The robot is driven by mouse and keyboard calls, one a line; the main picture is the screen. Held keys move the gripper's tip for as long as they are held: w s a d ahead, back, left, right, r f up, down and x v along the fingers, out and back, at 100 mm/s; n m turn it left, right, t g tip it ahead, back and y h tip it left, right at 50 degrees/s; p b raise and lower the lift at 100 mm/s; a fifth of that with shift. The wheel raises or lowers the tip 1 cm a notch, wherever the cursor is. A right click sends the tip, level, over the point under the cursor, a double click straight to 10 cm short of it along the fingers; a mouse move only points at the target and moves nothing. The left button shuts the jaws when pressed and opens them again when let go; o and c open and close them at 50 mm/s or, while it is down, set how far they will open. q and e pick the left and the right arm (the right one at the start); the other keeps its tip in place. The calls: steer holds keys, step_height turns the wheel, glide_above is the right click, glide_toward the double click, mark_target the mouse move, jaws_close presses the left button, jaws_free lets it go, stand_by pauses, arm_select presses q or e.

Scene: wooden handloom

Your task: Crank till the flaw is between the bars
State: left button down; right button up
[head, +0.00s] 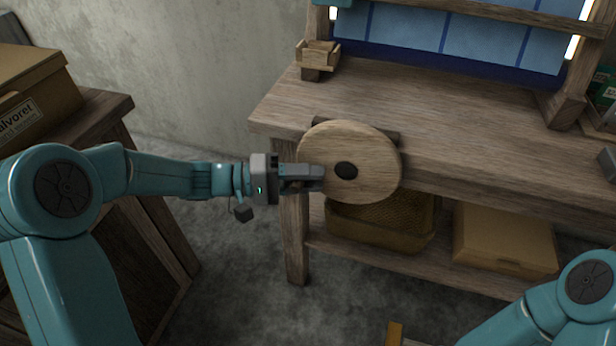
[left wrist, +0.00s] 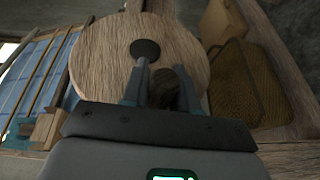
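The crank is a round wooden disc (head: 378,165) with a dark hub (head: 346,170), on the loom's front left. My left gripper (head: 318,178) reaches the disc's left side from the left. In the left wrist view the disc (left wrist: 105,50) fills the middle. There my left gripper's fingers (left wrist: 163,88) stand on both sides of a brownish wooden handle and seem to close on it; the handle is mostly hidden. Blue cloth (head: 400,28) with darker lines hangs on the loom behind a wooden bar (head: 480,12). I see no flaw in its visible part. My right gripper is out of view.
The loom's wooden bench top (head: 440,120) is mostly bare. A small wooden box (head: 318,52) sits at its back left. A woven basket (head: 385,222) and a cardboard box (head: 505,238) stand on the lower shelf. A cabinet with a carton (head: 40,85) is at left.

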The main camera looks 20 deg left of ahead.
arm_select(q)
step_height(320, 180, up, 4)
steer(key=m+y+p, duration=0.1)
steer(key=y+p, duration=0.1)
steer(key=g+y+p, duration=0.1)
steer(key=y+p, duration=0.1)
steer(key=y, duration=0.1)
steer(key=shift+r+m+y+p, duration=0.1)
steer(key=shift+m+y+p, duration=0.2)
steer(key=shift+m+p, duration=0.1)
steer(key=shift+d+r, duration=0.15)
steer(key=shift+r, duration=0.05)
stand_by(0.4)
steer(key=c, duration=1)
jaws_free()
steer(key=shift+o, duration=0.2)
